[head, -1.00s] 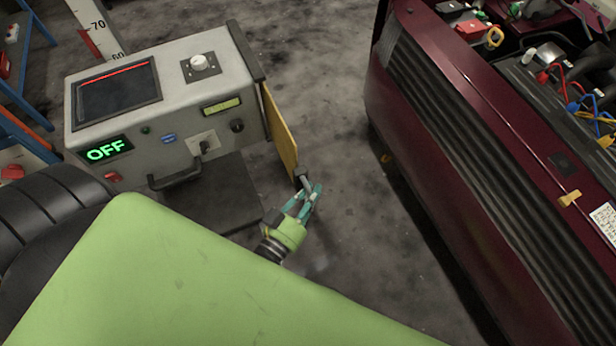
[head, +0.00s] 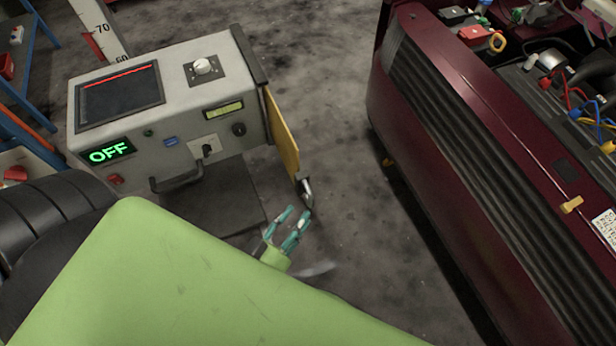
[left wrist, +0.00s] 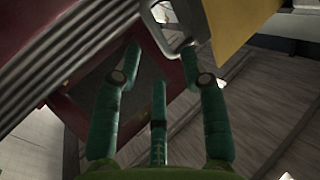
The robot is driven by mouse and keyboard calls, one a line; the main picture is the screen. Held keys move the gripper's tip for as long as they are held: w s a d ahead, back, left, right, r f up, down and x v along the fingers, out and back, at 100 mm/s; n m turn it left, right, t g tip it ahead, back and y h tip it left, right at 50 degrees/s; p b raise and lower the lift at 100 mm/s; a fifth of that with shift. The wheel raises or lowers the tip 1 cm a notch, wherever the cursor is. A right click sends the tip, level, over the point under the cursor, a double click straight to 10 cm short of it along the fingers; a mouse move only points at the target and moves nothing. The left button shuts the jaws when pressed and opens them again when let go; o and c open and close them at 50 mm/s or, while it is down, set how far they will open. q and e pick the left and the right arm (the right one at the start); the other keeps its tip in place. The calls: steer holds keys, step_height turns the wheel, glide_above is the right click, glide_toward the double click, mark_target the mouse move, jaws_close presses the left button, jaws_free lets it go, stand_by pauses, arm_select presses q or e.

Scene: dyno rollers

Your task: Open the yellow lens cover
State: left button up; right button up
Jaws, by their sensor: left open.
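The yellow lens cover (head: 281,131) is a flat panel on the right side of the grey machine (head: 160,110). It stands out from the machine's side, seen nearly edge-on. A metal handle (head: 306,191) sits at its lower end. My left gripper (head: 297,217), with teal fingers, is open just below the handle and appears apart from it. In the left wrist view the cover (left wrist: 235,22) is at the top, and the handle (left wrist: 175,30) is beyond the spread fingertips (left wrist: 165,65). My right gripper is not in view.
The dark red car (head: 440,140) with an open engine bay stands at the right. Bare concrete floor (head: 340,200) lies between it and the machine. A black tyre (head: 50,215) and a blue rack (head: 22,100) are at the left.

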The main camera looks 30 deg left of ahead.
arm_select(q)
steer(key=s, duration=0.5)
steer(key=shift+s+a, duration=0.3)
steer(key=shift+a, duration=0.05)
